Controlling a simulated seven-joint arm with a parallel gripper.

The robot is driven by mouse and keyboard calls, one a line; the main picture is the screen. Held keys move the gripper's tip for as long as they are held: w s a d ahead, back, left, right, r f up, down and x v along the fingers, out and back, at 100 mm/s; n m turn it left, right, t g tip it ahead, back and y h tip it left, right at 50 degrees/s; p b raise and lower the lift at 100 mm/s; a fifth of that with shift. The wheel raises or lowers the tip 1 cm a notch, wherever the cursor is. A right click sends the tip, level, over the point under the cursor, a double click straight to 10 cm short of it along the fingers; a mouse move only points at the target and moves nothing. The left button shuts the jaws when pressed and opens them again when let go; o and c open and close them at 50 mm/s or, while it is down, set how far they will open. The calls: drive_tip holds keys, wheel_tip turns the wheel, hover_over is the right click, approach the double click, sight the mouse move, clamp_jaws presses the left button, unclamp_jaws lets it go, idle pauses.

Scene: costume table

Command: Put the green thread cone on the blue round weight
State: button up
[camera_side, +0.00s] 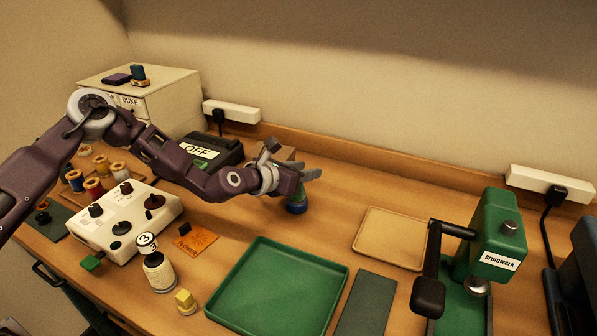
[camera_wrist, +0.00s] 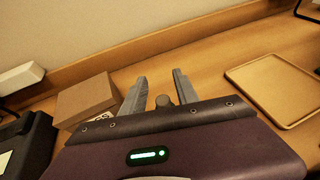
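My gripper (camera_side: 300,172) is right of the middle of the bench, near the back wall. In the wrist view its two fingers (camera_wrist: 158,88) are spread apart. Just below the gripper in the side view stands a small upright stack: a green piece, apparently the green thread cone (camera_side: 299,193), directly above a blue round base, apparently the blue round weight (camera_side: 297,208). The fingers hide the cone's top. A grey-brown rounded tip (camera_wrist: 163,100) shows between the fingers in the wrist view; I cannot tell whether it is the cone's top.
A cardboard box (camera_wrist: 88,100) stands close behind the gripper. A green tray (camera_side: 280,290), a tan tray (camera_side: 391,238) and a green press (camera_side: 492,240) are at front and right. A white control box (camera_side: 120,220) and several thread spools are left.

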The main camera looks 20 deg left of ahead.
drive_tip(key=v, duration=1.2)
drive_tip(key=shift+r, duration=0.1)
drive_tip(key=s+a+r+m+g+y, duration=0.1)
drive_tip(key=s+a+r+m+g, duration=0.1)
drive_tip(key=s+m, duration=0.9)
drive_tip(key=s+a+r+m+g+y, duration=0.1)
drive_tip(key=s+a+r+m+g, duration=0.2)
drive_tip(key=s+r+m, duration=0.3)
drive_tip(key=s+a+r+m+g+y, duration=0.1)
drive_tip(key=s+a+r+m, duration=0.4)
drive_tip(key=s+m, duration=1.1)
drive_tip(key=s+g, duration=0.1)
drive_tip(key=s, duration=0.3)
drive_tip(key=shift+s+g+y, duration=0.2)
drive_tip(key=shift+g+y, duration=0.1)
drive_tip(key=shift+g, duration=0.1)
